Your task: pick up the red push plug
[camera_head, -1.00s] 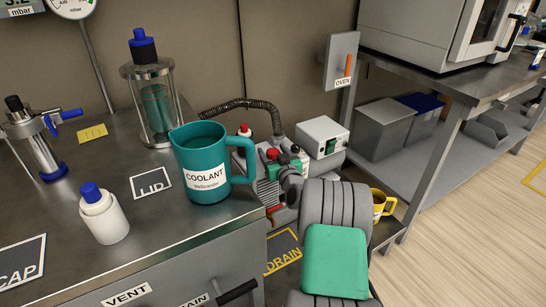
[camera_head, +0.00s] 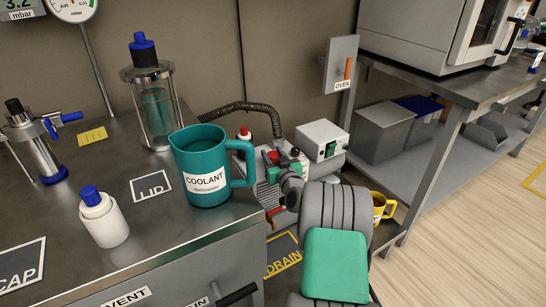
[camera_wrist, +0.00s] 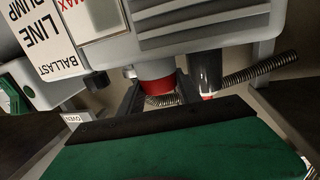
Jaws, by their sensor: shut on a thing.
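The red push plug (camera_wrist: 157,86) shows in the wrist view as a short red cylinder against the grey pump body. My gripper (camera_wrist: 159,95) has its dark fingers on either side of the plug and is shut on it. In the head view a small part of the red plug (camera_head: 273,157) shows at the pump, beside my gripper, with my wrist partly covering that area. I cannot tell whether the plug is still seated in the pump.
The teal coolant jug (camera_head: 207,172) is near the bench edge at left. A yellow mug (camera_head: 380,207) sits right of my arm.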

